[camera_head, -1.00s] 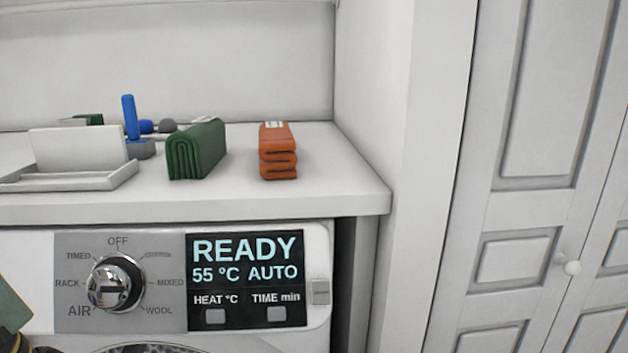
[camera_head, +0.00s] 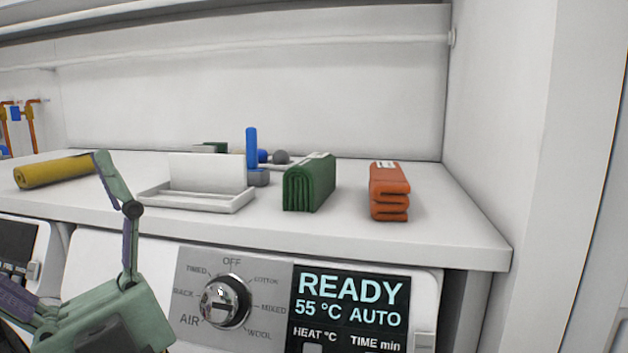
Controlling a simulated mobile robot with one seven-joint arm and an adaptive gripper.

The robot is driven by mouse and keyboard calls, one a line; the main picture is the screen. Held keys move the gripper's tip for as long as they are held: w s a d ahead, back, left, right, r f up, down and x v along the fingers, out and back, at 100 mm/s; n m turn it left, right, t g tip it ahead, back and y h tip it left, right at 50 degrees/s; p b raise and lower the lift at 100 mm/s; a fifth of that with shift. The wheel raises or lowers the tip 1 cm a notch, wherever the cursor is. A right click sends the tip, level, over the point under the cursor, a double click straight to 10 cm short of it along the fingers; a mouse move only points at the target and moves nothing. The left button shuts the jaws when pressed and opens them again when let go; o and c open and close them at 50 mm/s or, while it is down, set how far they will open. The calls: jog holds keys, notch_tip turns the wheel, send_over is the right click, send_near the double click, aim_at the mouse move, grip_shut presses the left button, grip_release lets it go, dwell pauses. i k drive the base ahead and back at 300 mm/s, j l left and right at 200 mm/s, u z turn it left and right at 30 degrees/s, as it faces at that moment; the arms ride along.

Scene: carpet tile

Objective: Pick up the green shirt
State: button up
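The green shirt (camera_head: 309,184) is a folded dark green bundle with a pale label on top. It lies on the white countertop above the dryer, between a white tray and an orange folded cloth. My gripper (camera_head: 118,180) is at the lower left, in front of the counter edge and well left of the shirt. One green finger points up and its tip overlaps the end of a yellow roll in the picture. The other finger is not clearly visible, so its opening cannot be judged. Nothing shows held in it.
An orange folded cloth (camera_head: 388,191) lies close to the right of the shirt. A white tray (camera_head: 196,203) with an upright panel stands to its left, and a blue-handled object (camera_head: 252,150) behind. A yellow roll (camera_head: 56,171) lies far left. A wall (camera_head: 500,110) closes the right side.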

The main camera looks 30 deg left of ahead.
aim_at(306, 186)
jog(key=j, duration=0.5)
jog(key=k+j, duration=0.1)
jog(key=j, duration=0.45)
jog(key=j+z, duration=0.1)
jog(key=j, duration=0.4)
jog(key=k+j, duration=0.15)
jog(key=j, duration=0.4)
jog(key=k+j, duration=0.25)
jog(key=j, duration=0.15)
jog(key=k+j+z, duration=0.1)
jog(key=k+j, duration=0.15)
jog(key=j, duration=0.2)
jog(key=i, duration=0.85)
